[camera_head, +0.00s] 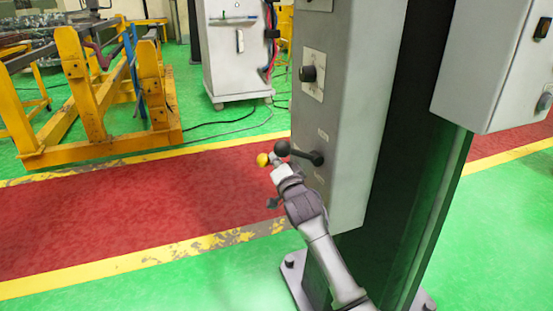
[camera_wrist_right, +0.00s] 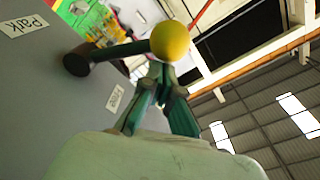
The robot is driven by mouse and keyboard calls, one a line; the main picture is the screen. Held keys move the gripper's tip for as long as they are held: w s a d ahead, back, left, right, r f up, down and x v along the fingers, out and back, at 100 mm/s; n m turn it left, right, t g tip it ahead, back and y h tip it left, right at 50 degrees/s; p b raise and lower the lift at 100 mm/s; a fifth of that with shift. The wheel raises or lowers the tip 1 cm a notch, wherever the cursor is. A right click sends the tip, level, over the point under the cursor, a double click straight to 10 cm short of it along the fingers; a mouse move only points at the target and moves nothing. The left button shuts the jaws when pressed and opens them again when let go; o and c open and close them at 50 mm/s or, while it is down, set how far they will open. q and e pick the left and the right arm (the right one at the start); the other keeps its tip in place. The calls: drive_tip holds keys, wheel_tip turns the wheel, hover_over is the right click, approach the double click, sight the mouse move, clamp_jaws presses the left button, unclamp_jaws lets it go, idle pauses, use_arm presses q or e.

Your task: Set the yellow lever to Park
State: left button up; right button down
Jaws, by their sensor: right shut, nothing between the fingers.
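The yellow lever has a yellow ball (camera_head: 262,159) at its end and a dark shaft (camera_head: 301,154) on the front of a grey control column (camera_head: 345,120). In the right wrist view the yellow ball (camera_wrist_right: 170,40) is just beyond my fingertips, and the dark hub (camera_wrist_right: 77,63) is at left. A "Park" label (camera_wrist_right: 24,26) is left of the hub; a second label (camera_wrist_right: 115,98), hard to read, is below right. My right gripper (camera_head: 274,163) is shut and empty beside the ball; it also shows in the wrist view (camera_wrist_right: 160,74). Whether it touches the ball is unclear. My left gripper is out of view.
A black rotary knob (camera_head: 308,73) is above the lever on the column. A grey box (camera_head: 485,70) is at the right. Yellow frames (camera_head: 95,85) and a white cabinet (camera_head: 237,55) stand behind. The red walkway (camera_head: 150,210) left of the column is clear.

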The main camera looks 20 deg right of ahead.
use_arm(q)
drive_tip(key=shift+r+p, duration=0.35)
use_arm(e)
wheel_tip(320, 180, down, 8)
drive_tip(key=a+n+y, duration=0.1)
drive_tip(key=a+n, duration=0.1)
drive_tip(key=n, duration=0.9)
drive_tip(key=shift+a, duration=0.15)
drive_tip(key=shift+s+f, duration=0.1)
drive_tip(key=shift+s, duration=0.05)
